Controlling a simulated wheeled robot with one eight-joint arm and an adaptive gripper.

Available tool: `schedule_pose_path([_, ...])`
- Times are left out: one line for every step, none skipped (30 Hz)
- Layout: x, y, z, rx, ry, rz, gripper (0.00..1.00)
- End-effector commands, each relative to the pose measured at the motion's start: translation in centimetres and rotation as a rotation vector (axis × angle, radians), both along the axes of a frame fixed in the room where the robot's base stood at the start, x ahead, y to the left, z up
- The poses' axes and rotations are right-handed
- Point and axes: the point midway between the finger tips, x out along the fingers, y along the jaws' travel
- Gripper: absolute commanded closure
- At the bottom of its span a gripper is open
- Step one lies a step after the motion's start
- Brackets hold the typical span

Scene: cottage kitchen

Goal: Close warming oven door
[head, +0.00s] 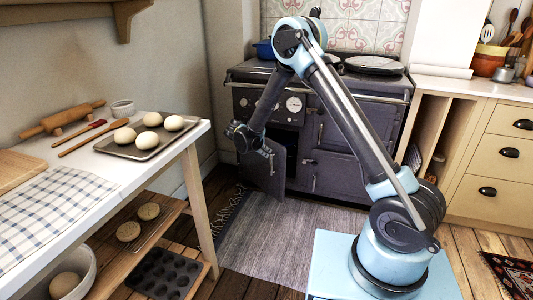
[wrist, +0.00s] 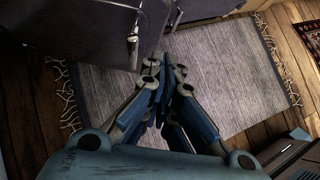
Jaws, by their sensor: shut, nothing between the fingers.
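The dark warming oven door (head: 263,172) stands ajar at the lower left of the range cooker (head: 345,130), with a dark gap at its right. My gripper (head: 240,138) is at the door's upper left in the head view, shut and empty. Whether it touches the door cannot be told there. In the wrist view, my gripper's closed fingers (wrist: 161,88) point toward a dark panel with a metal latch (wrist: 133,28), probably the door. The fingertips show just below the panel's edge, over the rug.
A grey rug (head: 275,240) covers the floor before the range. At left, a white table (head: 110,180) carries a tray of dough balls (head: 145,144), with a muffin tin (head: 160,272) on its lower shelf. Drawers (head: 500,155) stand at right.

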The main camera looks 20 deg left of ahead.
Motion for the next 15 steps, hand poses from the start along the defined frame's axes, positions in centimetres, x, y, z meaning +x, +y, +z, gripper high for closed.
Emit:
schedule_pose_path([0.6,-0.4,-0.7,0.000,0.000,-0.003,1.00])
schedule_pose_path([1.0,-0.6,-1.1,0.001,0.000,-0.004,1.00])
schedule_pose_path([1.4,-0.9,-1.6,0.001,-0.001,-0.003,1.00])
schedule_pose_path([1.7,-1.1,-2.0,0.002,0.000,-0.003,1.00])
schedule_pose_path([2.0,-1.3,-2.3,0.002,0.000,-0.003,1.00])
schedule_pose_path([2.4,-1.6,-2.9,0.001,0.000,-0.004,1.00])
schedule_pose_path([2.7,-1.8,-3.2,0.001,0.001,-0.003,1.00])
schedule_pose_path([3.0,-2.0,-3.6,0.001,0.001,-0.003,1.00])
schedule_pose_path([3.5,-2.2,-4.1,0.001,0.001,-0.003,1.00])
schedule_pose_path([3.8,-2.4,-4.5,0.002,0.000,-0.003,1.00])
schedule_pose_path([4.1,-2.7,-4.8,0.002,0.000,-0.003,1.00])
schedule_pose_path([4.5,-3.0,-5.0,0.002,0.000,-0.004,1.00])
schedule_pose_path([4.9,-3.3,-4.9,0.001,0.000,-0.004,1.00])
schedule_pose_path([5.2,-3.5,-4.9,0.001,0.000,-0.004,1.00])
schedule_pose_path([5.7,-3.8,-4.9,0.001,0.001,-0.003,1.00])
